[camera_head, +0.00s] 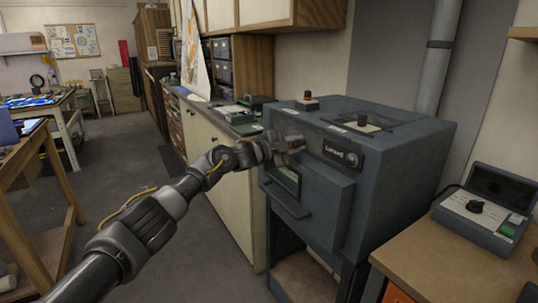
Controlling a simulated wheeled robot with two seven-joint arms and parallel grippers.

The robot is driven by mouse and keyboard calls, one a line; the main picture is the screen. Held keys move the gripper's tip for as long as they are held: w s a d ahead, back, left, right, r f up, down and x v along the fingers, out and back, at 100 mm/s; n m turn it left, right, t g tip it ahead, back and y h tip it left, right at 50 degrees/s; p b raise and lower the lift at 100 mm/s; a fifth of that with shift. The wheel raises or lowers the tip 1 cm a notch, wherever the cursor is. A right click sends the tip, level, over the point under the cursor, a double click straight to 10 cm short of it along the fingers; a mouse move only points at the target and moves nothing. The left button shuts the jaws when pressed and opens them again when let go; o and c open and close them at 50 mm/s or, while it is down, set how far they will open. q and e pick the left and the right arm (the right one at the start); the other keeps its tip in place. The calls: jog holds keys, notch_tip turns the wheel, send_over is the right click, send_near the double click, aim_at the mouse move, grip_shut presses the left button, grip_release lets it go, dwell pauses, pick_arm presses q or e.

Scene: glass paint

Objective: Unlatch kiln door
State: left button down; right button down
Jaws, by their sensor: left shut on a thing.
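The kiln (405,175) is a dark grey metal box on a stand, right of centre. Its front door (325,205) looks closed, with a small window (286,180) and a bar handle (288,203) low on it. My left gripper (293,146) is at the upper left of the kiln's front, above the window. It is shut on what appears to be the door latch (296,142), a small part with an orange-brown patch, mostly hidden by the fingers. My right gripper is not in view.
A cabinet counter (225,120) with small items runs behind my left arm. A wooden table (25,150) stands at left. The floor between is clear.

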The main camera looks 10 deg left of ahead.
pick_arm(q)
jog(key=m+b, duration=0.1)
jog(key=f+m+b, duration=0.1)
jog(key=shift+s+d+m, duration=0.15)
jog(key=shift+m, duration=0.25)
jog(key=shift+f+m, duration=0.1)
jog(key=shift+m, duration=0.2)
jog(key=shift+f+m+b, duration=0.25)
jog(key=shift+m+b, duration=0.6)
jog(key=shift+m, duration=0.15)
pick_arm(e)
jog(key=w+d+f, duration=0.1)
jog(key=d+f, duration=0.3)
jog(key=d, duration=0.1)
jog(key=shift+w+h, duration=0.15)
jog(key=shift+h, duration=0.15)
pick_arm(q)
jog(key=shift+m, duration=0.3)
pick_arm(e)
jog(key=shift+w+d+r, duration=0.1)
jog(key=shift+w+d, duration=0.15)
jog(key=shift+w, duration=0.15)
